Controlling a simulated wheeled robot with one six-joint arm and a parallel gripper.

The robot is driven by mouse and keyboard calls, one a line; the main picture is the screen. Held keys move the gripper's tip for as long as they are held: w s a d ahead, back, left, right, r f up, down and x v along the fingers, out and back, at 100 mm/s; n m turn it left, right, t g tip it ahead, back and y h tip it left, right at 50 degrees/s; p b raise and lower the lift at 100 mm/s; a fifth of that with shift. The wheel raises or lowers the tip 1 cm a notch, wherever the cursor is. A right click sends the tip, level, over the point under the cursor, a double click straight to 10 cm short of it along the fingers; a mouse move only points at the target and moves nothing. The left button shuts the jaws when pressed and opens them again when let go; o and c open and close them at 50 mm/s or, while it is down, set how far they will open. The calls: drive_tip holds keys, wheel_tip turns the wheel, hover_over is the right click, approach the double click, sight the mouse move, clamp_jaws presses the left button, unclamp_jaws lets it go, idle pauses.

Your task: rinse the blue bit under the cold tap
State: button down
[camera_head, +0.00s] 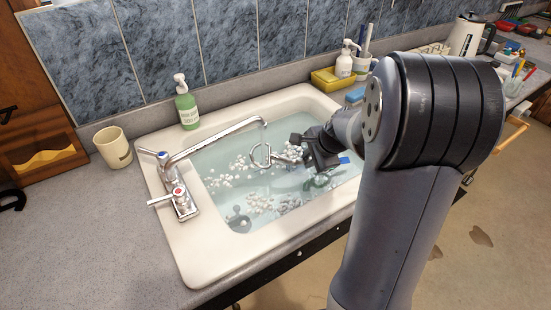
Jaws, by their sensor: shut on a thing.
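My gripper (302,150) is over the sink, shut on a bit (262,155). One pale metallic ring of the bit sticks out to the left of the fingers, just below the spout end. A small blue patch (344,160) shows right of the gripper; I cannot tell whether it belongs to the bit. The long chrome tap spout (215,137) reaches over the basin. Its base has a blue-marked handle (160,154) at the back and a red-marked handle (177,193) in front. I cannot clearly tell whether water runs.
The white sink (205,262) holds water with white suds, a green ring (320,182) and dark items. A green soap bottle (186,105), a cream cup (113,147) and a yellow caddy (331,80) stand around it. The left counter is mostly clear.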

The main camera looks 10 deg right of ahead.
drive_tip(key=shift+s+d+b, duration=0.2)
drive_tip(key=shift+s+d, duration=0.15)
drive_tip(key=shift+d, duration=0.35)
drive_tip(key=shift+s+d+b, duration=0.15)
drive_tip(key=shift+s+d, duration=0.15)
drive_tip(key=shift+d, duration=0.4)
drive_tip(key=shift+s+d+b, duration=0.2)
drive_tip(key=shift+s+d, duration=0.15)
drive_tip(key=shift+d, duration=0.35)
drive_tip(key=shift+r, duration=0.1)
